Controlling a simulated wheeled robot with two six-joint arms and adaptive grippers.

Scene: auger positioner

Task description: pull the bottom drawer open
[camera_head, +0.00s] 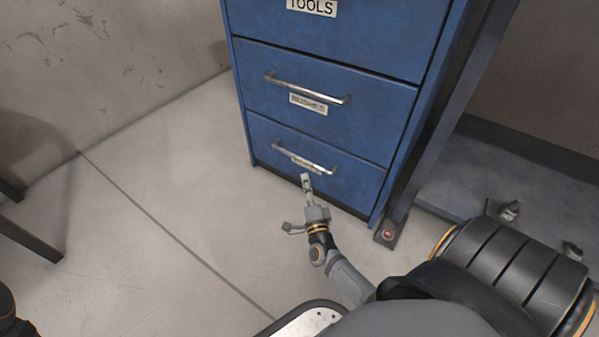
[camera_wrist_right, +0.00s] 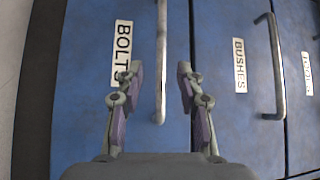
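The bottom drawer (camera_head: 275,140) is blue and closed, lowest in the cabinet, with a silver bar handle (camera_head: 290,148) and a label partly covered by the handle. In the right wrist view, turned sideways, this drawer (camera_wrist_right: 85,110) is labelled BOLTS and its handle (camera_wrist_right: 161,60) runs down between my fingertips. In the wrist view the right gripper (camera_wrist_right: 158,78) is open, one finger each side of the handle; contact cannot be seen. My left gripper is not in view.
Above are the closed BUSHES drawer (camera_head: 325,103) and the TOOLS drawer (camera_head: 340,35). A dark metal post with a foot plate (camera_head: 390,233) stands right of the cabinet. A low grey shelf (camera_head: 470,175) lies beyond it. The floor (camera_head: 180,190) left of the cabinet is clear.

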